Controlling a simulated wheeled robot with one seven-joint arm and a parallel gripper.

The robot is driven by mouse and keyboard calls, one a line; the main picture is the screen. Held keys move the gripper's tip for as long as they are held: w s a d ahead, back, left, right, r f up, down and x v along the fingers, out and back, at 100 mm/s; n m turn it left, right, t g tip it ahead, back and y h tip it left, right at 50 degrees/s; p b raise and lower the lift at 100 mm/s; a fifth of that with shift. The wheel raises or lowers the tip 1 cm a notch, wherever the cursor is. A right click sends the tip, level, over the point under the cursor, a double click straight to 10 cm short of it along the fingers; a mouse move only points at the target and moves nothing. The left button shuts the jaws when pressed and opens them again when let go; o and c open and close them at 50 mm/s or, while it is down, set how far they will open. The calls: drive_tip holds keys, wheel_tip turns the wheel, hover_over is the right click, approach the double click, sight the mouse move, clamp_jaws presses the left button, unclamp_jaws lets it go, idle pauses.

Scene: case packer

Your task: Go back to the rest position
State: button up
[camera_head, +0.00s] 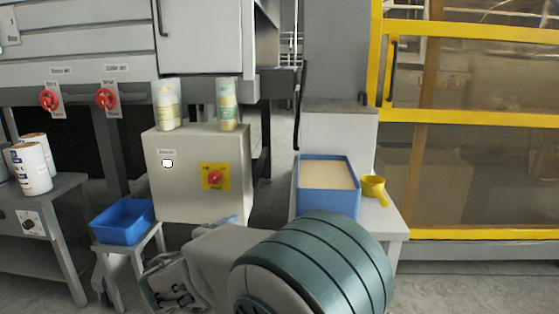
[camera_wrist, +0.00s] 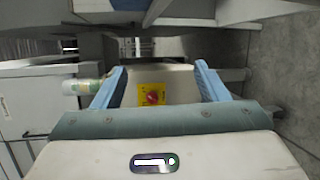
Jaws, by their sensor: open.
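My gripper shows in the wrist view (camera_wrist: 160,90) with its two blue fingers spread apart and nothing between them. Beyond the fingers in that view is the grey control box with a yellow plate and red button (camera_wrist: 152,94). In the head view my arm reaches in from the bottom, and my gripper (camera_head: 228,222) is mostly hidden behind my arm, with only a bit of blue showing in front of the grey control box (camera_head: 190,195).
Two bottles (camera_head: 168,104) (camera_head: 227,104) stand on the control box. An empty blue bin (camera_head: 123,221) sits on a small stool at left. A blue container (camera_head: 328,200) of pale material and a yellow scoop (camera_head: 374,188) are on a table at right. A yellow-framed guard (camera_head: 470,116) stands behind.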

drive_tip(key=s+d+r+m+g+p, duration=0.45)
drive_tip(key=d+r+p, duration=0.2)
drive_tip(key=d, duration=0.45)
drive_tip(key=s+d+r+m+g+p, duration=0.3)
drive_tip(key=s+d+r+g+p, duration=0.3)
drive_tip(key=d, duration=0.5)
drive_tip(key=s+d+r+m+y+p, duration=0.2)
drive_tip(key=s+r+m+y+p, duration=0.1)
drive_tip(key=s+r+p, duration=0.3)
drive_tip(key=s+d+r+m+g+y+p, duration=0.1)
drive_tip(key=s+d+r+m+y+p, duration=0.1)
drive_tip(key=s+r+p, duration=0.4)
drive_tip(key=s+m+y+p, duration=0.1)
drive_tip(key=s+m+p, duration=0.1)
drive_tip(key=p, duration=0.3)
drive_tip(key=shift+s+d+y+p, duration=0.15)
drive_tip(key=shift+s+y+p, duration=0.1)
drive_tip(key=shift+y+p, duration=0.05)
drive_tip(key=shift+m, duration=0.25)
